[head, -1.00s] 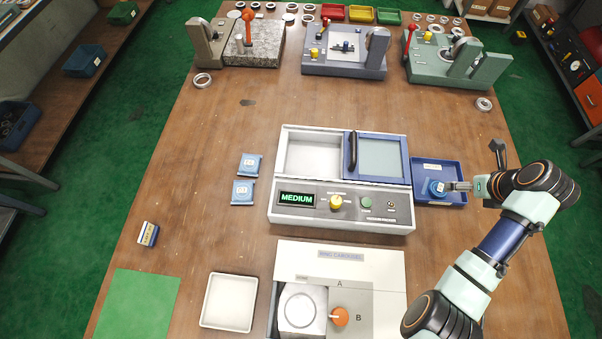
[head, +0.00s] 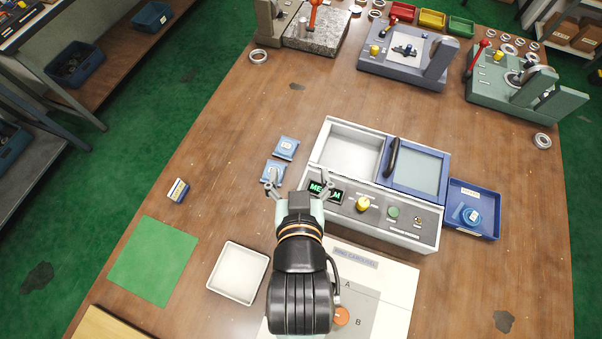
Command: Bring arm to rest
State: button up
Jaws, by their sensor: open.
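My gripper (head: 299,183) is open, with nothing seen between its fingers. It hangs over the left end of the grey machine (head: 343,157), and one finger overlaps the lower blue packet in the picture. My arm covers part of the ring carousel (head: 394,283) and part of the machine's MEDIUM display (head: 327,191). A blue packet (head: 286,147) lies just above the lower blue packet (head: 271,169) on the table.
Fixtures stand at the back, including a grey one (head: 408,66) and a green one (head: 515,100).

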notch_tip(320, 180, up, 32)
jog(key=p, duration=3.2)
jog(key=shift+d, duration=0.15)
